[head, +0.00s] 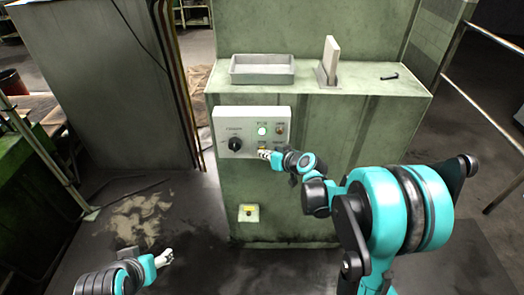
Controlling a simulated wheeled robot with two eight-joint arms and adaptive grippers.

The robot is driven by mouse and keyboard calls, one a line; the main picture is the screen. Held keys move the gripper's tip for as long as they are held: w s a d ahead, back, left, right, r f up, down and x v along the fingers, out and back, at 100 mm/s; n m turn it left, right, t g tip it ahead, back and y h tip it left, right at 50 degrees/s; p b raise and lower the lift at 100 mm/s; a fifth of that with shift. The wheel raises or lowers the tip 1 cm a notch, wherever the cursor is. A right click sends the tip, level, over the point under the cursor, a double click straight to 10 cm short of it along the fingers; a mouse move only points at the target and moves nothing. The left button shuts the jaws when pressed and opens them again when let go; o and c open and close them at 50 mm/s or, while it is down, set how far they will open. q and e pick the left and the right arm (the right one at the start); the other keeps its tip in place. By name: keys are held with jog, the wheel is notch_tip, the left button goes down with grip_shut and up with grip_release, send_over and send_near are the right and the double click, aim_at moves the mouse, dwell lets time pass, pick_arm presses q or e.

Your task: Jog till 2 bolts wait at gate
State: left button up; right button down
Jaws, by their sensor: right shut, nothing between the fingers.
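A pale control panel (222,120) is mounted on the front of the green machine (330,170). It has a black rotary knob (235,143), a lit green lamp (262,130) and a small amber lamp (280,130). My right gripper (264,153) is shut and empty at the panel's lower right, covering part of a lower button; contact cannot be told. A single dark bolt (389,77) lies on the machine's top at the right. An upright pale plate (331,52) stands in a slot left of it. My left gripper (166,257) is low at the left, away from the machine; its fingers are too small to judge.
A shallow grey tray (262,80) sits on the machine top at the left and looks empty. A metal railing (486,115) stands at the right. The stained floor at left is open.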

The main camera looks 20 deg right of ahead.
dwell(0.5)
jog(key=shift+s+a, duration=0.25)
jog(key=shift+s, duration=0.55)
jog(key=shift+s+a, duration=0.25)
jog(key=shift+s, duration=0.55)
jog(key=shift+s+a, duration=0.2)
jog(key=shift+s, duration=0.6)
jog(key=shift+s+a, duration=0.25)
jog(key=shift+s, duration=0.55)
jog(key=shift+s, duration=0.1)
jog(key=s+r+m+g+h, duration=0.1)
jog(key=s+g+h, duration=0.3)
jog(key=s, duration=1.9)
jog(key=shift+s+d+r+m+h, duration=0.2)
jog(key=shift+r+m+h, duration=0.1)
jog(key=shift+r, duration=0.35)
jog(key=shift+a, duration=0.1)
dwell(1.2)
